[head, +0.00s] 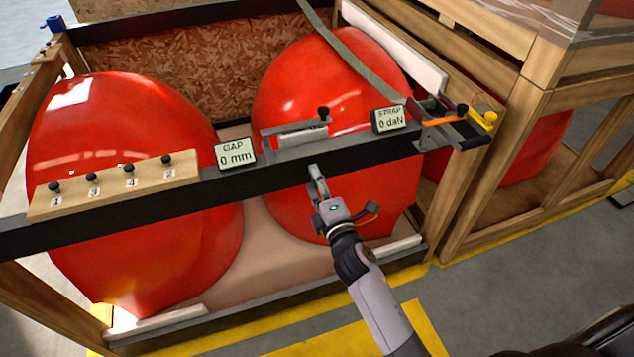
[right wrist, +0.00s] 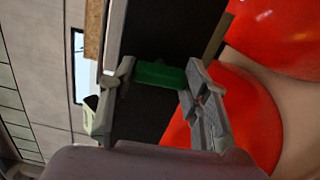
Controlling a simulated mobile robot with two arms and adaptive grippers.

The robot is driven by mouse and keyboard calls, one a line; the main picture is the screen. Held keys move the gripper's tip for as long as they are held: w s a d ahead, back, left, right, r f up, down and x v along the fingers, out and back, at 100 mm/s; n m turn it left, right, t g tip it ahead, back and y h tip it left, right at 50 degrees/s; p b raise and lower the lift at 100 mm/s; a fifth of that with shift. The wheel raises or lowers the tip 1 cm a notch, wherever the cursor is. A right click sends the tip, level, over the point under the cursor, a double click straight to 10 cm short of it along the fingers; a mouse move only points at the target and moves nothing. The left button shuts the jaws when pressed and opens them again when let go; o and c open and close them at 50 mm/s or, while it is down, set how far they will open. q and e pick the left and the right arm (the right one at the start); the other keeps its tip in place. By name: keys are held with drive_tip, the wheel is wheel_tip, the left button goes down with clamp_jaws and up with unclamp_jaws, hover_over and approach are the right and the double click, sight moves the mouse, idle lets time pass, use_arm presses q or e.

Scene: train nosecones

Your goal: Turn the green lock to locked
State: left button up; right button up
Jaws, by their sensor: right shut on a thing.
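The green lock (right wrist: 160,75) shows in the right wrist view as a short green bar against the dark rail, between the two fingers of my right gripper (right wrist: 150,95). The fingers are shut on it, one at each end. In the head view my right gripper (head: 317,180) is at the front face of the black rail (head: 280,170), below the small grey bracket. The green lock cannot be made out there, so its locked or unlocked position cannot be told. My left gripper is not in view.
Red nosecones (head: 130,190) sit in a wooden crate (head: 470,190) behind and below the rail. On the rail are a numbered peg board (head: 115,185), a gap display (head: 235,153), a strap display (head: 390,119) and an orange lever (head: 445,122). Floor in front is open.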

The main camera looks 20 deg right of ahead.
drive_tip(key=shift+m, duration=0.5)
drive_tip(key=o, duration=1.2)
drive_tip(key=shift+c, duration=0.2)
drive_tip(key=s, duration=1.2)
drive_tip(key=shift+d, duration=0.2)
